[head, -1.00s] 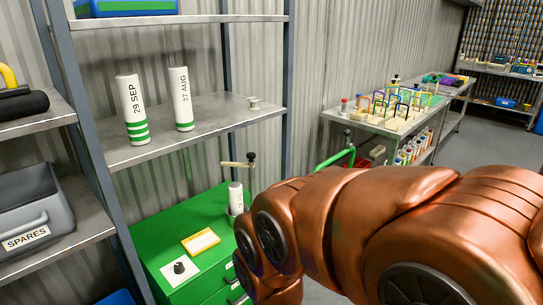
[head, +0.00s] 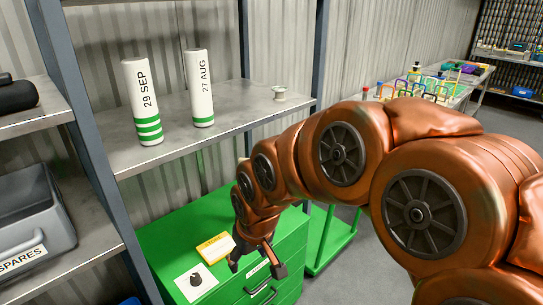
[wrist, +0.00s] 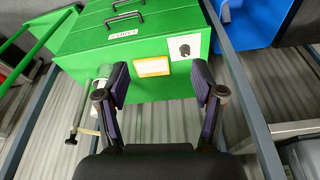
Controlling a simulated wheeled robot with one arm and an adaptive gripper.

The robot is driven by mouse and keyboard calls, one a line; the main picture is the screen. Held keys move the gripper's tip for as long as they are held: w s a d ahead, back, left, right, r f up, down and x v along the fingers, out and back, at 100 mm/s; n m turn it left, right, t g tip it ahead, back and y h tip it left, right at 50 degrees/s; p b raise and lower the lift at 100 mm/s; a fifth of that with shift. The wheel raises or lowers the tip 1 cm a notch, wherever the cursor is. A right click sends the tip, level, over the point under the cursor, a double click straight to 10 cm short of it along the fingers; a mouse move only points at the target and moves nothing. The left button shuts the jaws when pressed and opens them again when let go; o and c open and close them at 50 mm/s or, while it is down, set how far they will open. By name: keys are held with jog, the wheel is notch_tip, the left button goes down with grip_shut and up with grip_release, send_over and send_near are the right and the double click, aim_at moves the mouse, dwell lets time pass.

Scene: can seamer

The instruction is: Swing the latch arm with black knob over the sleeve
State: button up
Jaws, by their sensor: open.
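The latch arm (wrist: 86,131) is a pale bar at the lower left of the wrist view, with its black knob (wrist: 71,140) at the outer end. A pale upright part, apparently the sleeve (wrist: 104,72), stands at the green cabinet's edge, largely hidden behind the left finger. In the head view, my arm hides both latch arm and sleeve. My gripper (wrist: 160,80) is open and empty. In the head view my gripper (head: 257,264) hangs over the front of the cabinet top. The latch arm lies left of the fingers in the wrist view.
The green cabinet (head: 163,240) carries a yellow-edged card (head: 215,247) and a white plate with a black knob (head: 196,281). A shelf (head: 150,160) above holds two white cylinders (head: 141,100) and a small spool (head: 279,93). Shelf posts (head: 320,50) stand close to my arm.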

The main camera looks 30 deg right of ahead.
jog(key=w+d+f+t+b, duration=0.1)
jog(key=w+d+t, duration=0.1)
jog(key=w, duration=0.7)
jog(key=w+d+f+t+b, duration=0.1)
jog(key=w+d+t, duration=0.2)
jog(key=w, duration=0.5)
jog(key=w+d+t, duration=0.2)
jog(key=w+d, duration=0.3)
jog(key=w+d+m+t+h+b, duration=0.1)
jog(key=w+d+t, duration=0.1)
jog(key=w+d, duration=0.3)
jog(key=w+d+m+t+b, duration=0.1)
jog(key=w+d+t, duration=0.1)
jog(key=w+d, duration=0.2)
jog(key=shift+w+d+f+t, duration=0.15)
jog(key=shift+w+d+t, duration=0.2)
jog(key=shift+w, duration=0.2)
jog(key=w+d+m+t+h+b, duration=0.1)
jog(key=d+t+h, duration=0.2)
jog(key=d, duration=0.7)
jog(key=shift+f+p+x, duration=0.15)
jog(key=shift+p+x, duration=0.2)
jog(key=shift+x, duration=1.6)
jog(key=shift+f+p+x, duration=0.1)
jog(key=shift+p+x, duration=0.25)
jog(key=shift+x, duration=1.65)
jog(key=shift+c, duration=0.3)
grip_shut()
